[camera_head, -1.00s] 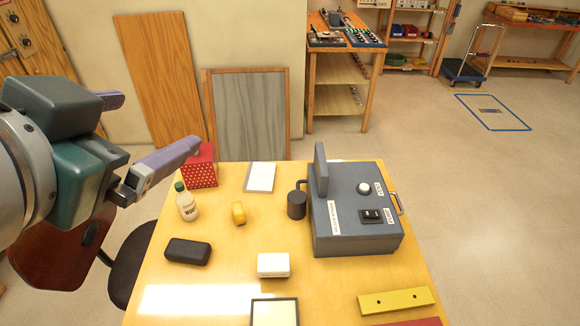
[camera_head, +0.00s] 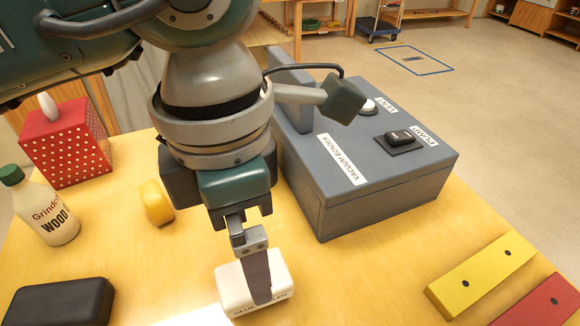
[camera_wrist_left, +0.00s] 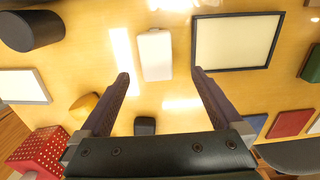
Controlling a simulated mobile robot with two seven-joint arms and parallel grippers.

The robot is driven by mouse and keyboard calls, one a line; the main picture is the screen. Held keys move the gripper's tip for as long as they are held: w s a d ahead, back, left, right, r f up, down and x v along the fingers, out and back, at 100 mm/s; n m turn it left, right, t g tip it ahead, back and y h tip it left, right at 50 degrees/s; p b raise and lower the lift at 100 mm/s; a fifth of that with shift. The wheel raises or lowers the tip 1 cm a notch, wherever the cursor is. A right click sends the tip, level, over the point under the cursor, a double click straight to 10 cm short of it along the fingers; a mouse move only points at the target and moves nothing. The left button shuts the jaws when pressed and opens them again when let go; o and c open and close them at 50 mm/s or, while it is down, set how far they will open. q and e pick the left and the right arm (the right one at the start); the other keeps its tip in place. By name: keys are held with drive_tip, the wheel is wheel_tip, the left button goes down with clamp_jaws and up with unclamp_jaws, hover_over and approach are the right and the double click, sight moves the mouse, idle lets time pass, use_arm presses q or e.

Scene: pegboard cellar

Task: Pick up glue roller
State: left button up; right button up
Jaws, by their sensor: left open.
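The glue roller is a small white box-shaped item with "GLUE ROLLER" lettering on its side (camera_head: 235,286). It lies on the yellow table in front of the grey vacuum bonder. It also shows in the left wrist view (camera_wrist_left: 155,55), between and just beyond the fingertips. My left gripper (camera_head: 262,292) points down over it, and one finger covers part of it in the head view. The gripper (camera_wrist_left: 160,74) is open, with nothing between its fingers. I cannot tell whether a finger touches the glue roller. My right gripper is not in view.
The vacuum bonder (camera_head: 365,170) stands close behind and right. A yellow item (camera_head: 156,202), a glue bottle (camera_head: 48,212), a red dotted box (camera_head: 66,142) and a black case (camera_head: 60,302) lie left. A dark-framed panel (camera_wrist_left: 237,40) is beside the roller. A yellow bar (camera_head: 482,277) lies right.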

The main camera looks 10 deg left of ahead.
use_arm(q)
drive_tip(key=f, duration=0.4)
drive_tip(key=shift+a+f, duration=0.2)
drive_tip(key=shift+w+f, duration=0.15)
drive_tip(key=shift+f, duration=1.15)
drive_tip(key=shift+w+f, duration=0.1)
drive_tip(key=shift+f, duration=1.15)
drive_tip(key=shift+f+b, duration=0.25)
drive_tip(key=shift+b, duration=0.05)
clamp_jaws()
